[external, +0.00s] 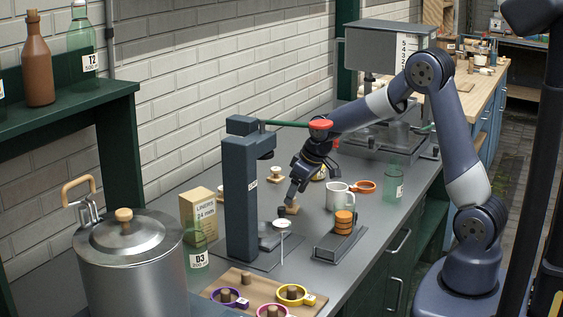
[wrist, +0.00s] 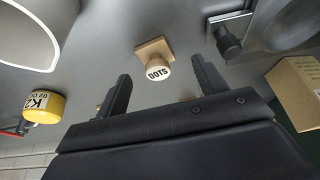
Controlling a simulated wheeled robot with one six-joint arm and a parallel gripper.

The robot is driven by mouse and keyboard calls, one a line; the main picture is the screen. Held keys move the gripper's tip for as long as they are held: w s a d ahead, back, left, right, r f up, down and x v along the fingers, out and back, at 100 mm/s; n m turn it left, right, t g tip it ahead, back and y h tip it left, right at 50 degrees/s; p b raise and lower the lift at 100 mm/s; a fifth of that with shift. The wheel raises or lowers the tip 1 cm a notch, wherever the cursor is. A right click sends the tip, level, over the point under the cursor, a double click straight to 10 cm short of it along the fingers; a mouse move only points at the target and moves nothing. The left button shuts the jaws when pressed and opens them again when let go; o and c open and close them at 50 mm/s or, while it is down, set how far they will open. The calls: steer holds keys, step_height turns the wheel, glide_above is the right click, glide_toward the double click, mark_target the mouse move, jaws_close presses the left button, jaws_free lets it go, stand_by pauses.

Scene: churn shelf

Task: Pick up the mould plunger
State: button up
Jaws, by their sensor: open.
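A wooden piece (wrist: 154,50) with a square base and a round knob marked "DOTS" stands on the grey bench, and it looks like the mould plunger. In the wrist view it lies ahead of and between my open fingers, not touching either. My gripper (wrist: 162,78) is open and empty. In the external view my gripper (external: 296,190) points down just above a small wooden base (external: 291,209), its upper part hidden by the gripper. A similar wooden piece (external: 275,174) stands farther back by the wall.
A white mug (external: 340,196) and an orange ring (external: 365,187) stand right of my gripper. A dark upright press (external: 241,200) and a carton (external: 198,215) are left. A tray with orange discs (external: 343,223) is in front.

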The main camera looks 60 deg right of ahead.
steer(key=shift+d+p+x, duration=0.1)
steer(key=shift+p+x, duration=0.05)
steer(key=shift+x, duration=0.9)
steer(key=shift+d+p+x, duration=0.15)
steer(key=shift+x, duration=0.9)
steer(key=shift+c, duration=0.6)
steer(key=c, duration=1)
steer(key=shift+o, duration=0.2)
